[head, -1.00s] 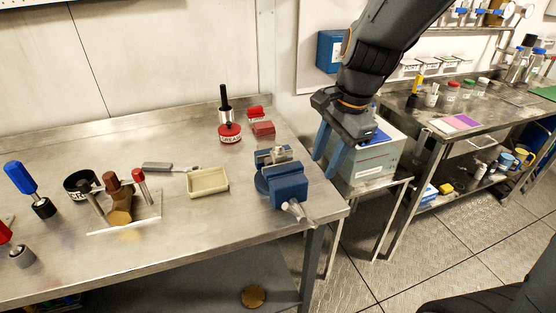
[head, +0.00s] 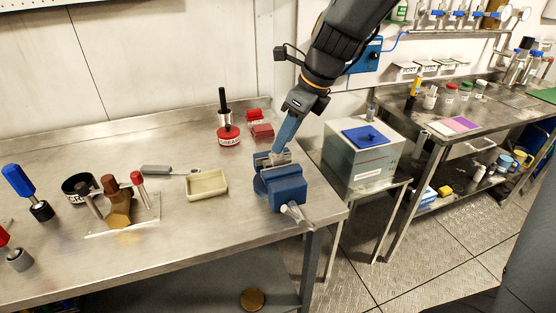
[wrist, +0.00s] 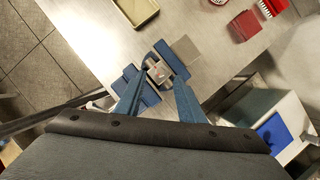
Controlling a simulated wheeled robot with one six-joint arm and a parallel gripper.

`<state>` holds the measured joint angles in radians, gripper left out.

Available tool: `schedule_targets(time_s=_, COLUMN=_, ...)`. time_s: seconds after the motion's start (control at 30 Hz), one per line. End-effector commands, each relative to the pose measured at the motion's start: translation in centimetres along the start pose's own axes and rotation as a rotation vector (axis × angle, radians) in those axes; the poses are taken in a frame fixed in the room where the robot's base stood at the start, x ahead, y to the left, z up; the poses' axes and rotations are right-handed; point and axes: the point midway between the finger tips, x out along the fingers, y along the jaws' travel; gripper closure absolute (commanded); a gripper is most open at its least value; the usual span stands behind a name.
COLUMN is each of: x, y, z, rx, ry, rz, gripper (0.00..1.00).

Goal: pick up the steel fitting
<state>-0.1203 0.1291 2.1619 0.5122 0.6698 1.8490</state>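The steel fitting (wrist: 158,72) is a small pale metal piece seated in the blue bench vise (head: 284,190), between its jaws. The vise also shows in the wrist view (wrist: 138,88). My gripper (wrist: 160,84) has two blue fingers spread apart, with the fitting seen in the gap between their tips. In the head view my gripper (head: 280,147) reaches down over the vise from the upper right, and its fingers partly hide the fitting. I cannot tell exactly how high the tips are above it.
A cream tray (head: 207,185) is left of the vise on the steel bench. A red grease pot (head: 229,136) and red blocks (head: 261,130) stand behind. The vise handle (head: 297,214) sticks out over the bench edge.

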Motion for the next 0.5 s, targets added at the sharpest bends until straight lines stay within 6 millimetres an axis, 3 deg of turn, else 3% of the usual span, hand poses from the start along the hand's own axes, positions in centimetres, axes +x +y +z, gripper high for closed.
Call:
schedule_targets(time_s=0.2, x=2.5, y=0.1, z=0.0, rx=-0.001, ry=0.001, rz=0.002, gripper=0.65)
schedule_targets(time_s=0.5, x=2.9, y=0.0, z=0.0, rx=-0.002, ry=0.000, rz=-0.001, gripper=0.68)
